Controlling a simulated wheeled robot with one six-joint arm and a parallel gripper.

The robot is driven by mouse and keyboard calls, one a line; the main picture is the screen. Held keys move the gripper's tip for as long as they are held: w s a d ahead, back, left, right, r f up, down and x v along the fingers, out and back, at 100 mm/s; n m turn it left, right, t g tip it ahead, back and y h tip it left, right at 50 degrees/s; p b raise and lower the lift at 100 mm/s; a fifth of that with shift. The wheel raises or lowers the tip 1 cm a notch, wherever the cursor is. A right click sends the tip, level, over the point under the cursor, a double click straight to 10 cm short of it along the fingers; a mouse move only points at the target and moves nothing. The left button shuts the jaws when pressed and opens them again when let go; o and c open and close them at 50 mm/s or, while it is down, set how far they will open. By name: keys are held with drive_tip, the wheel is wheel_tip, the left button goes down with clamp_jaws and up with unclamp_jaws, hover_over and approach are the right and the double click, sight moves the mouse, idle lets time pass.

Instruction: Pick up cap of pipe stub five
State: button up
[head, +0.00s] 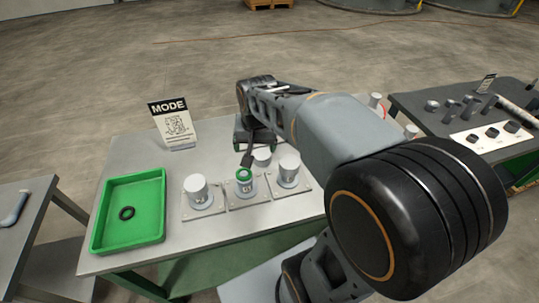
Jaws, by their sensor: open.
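Three pipe stubs stand in a row on square plates on the grey table. The left stub carries a silver cap (195,185), and the right one carries a silver cap (289,164). The middle stub (246,189) shows a green ring (244,174) at its top. Another silver cylinder (262,156) stands just behind it, partly hidden. No number is readable, so I cannot tell which stub is five. My gripper (246,160) is open, pointing down just above and behind the green ring. Its fingertips are small and dark, and I cannot tell whether they touch anything.
A MODE sign (174,124) stands at the back edge. My arm hides the table's right part. Another table with dark fittings (470,108) stands right; a side table (22,225) stands left.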

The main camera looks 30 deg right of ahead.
drive_tip(key=shift+o, duration=0.9)
drive_tip(key=w+d+f+m+g, duration=0.1)
drive_tip(key=w+d+f+m, duration=0.1)
drive_tip(key=w, duration=0.4)
drive_tip(key=shift+w+d+m, duration=0.15)
drive_tip(key=shift+d+m, duration=0.35)
drive_tip(key=shift+m, duration=0.1)
drive_tip(key=m+g+p, duration=0.1)
drive_tip(key=m+p, duration=0.1)
drive_tip(key=m, duration=0.2)
hover_over(261, 155)
wheel_tip(261, 155, down, 13)
drive_tip(key=shift+w+d+r, duration=0.1)
drive_tip(key=shift+f+p, duration=0.6)
drive_tip(key=shift+f, duration=2.65)
drive_tip(key=shift+c, duration=0.3)
drive_tip(key=c, duration=0.9)
